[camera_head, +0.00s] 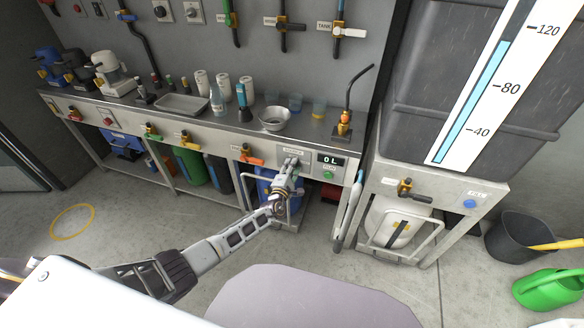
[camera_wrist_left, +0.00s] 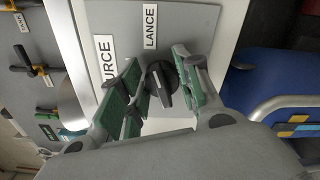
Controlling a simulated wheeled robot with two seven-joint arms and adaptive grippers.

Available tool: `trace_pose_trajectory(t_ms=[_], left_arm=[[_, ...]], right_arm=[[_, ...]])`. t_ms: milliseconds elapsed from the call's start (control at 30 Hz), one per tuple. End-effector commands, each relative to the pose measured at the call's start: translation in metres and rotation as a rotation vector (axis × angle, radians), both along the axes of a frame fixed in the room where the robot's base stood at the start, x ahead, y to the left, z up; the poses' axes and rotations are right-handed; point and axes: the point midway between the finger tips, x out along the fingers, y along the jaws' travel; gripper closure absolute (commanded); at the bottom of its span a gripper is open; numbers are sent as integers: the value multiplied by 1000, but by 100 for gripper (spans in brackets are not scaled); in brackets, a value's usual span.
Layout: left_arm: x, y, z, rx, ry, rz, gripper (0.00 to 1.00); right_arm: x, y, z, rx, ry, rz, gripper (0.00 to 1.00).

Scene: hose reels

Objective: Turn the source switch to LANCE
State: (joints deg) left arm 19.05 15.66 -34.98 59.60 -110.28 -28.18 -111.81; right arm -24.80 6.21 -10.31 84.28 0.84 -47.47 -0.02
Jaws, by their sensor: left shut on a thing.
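The source switch is a black rotary knob (camera_wrist_left: 162,84) on a grey plate (camera_wrist_left: 205,22) of the counter front. In the left wrist view the knob sits between the two green-padded fingers of my left gripper (camera_wrist_left: 160,66), which is shut on it. The LANCE label (camera_wrist_left: 150,26) is beside the knob, and the partly hidden SOURCE label (camera_wrist_left: 105,60) is left of that. The knob's ridge slants; I cannot tell which end is its pointer. In the head view my left gripper (camera_head: 291,166) reaches the counter front and hides the knob. My right gripper is not in view.
Right of the gripper is a display (camera_head: 330,160) reading 0 L, with a green button (camera_head: 329,174) below. An orange-handled valve (camera_head: 250,157) is to its left. A lance-like grey tube (camera_head: 350,205) hangs at the counter's right end. A metal bowl (camera_head: 274,119) stands above.

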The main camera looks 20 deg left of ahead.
Motion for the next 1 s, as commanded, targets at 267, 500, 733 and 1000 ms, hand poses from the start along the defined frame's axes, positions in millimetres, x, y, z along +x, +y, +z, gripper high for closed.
trace_pose_trajectory(t_ms=[267, 500, 733, 1000], left_arm=[[0, -1, -1, 4, 1, -3, 90], [0, -1, -1, 3, 1, -1, 47], [0, 0, 0, 2, 1, -1, 47], [-4, 0, -1, 1, 0, -1, 47]], right_arm=[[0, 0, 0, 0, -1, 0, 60], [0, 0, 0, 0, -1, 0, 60], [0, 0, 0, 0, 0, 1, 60], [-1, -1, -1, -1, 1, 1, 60]])
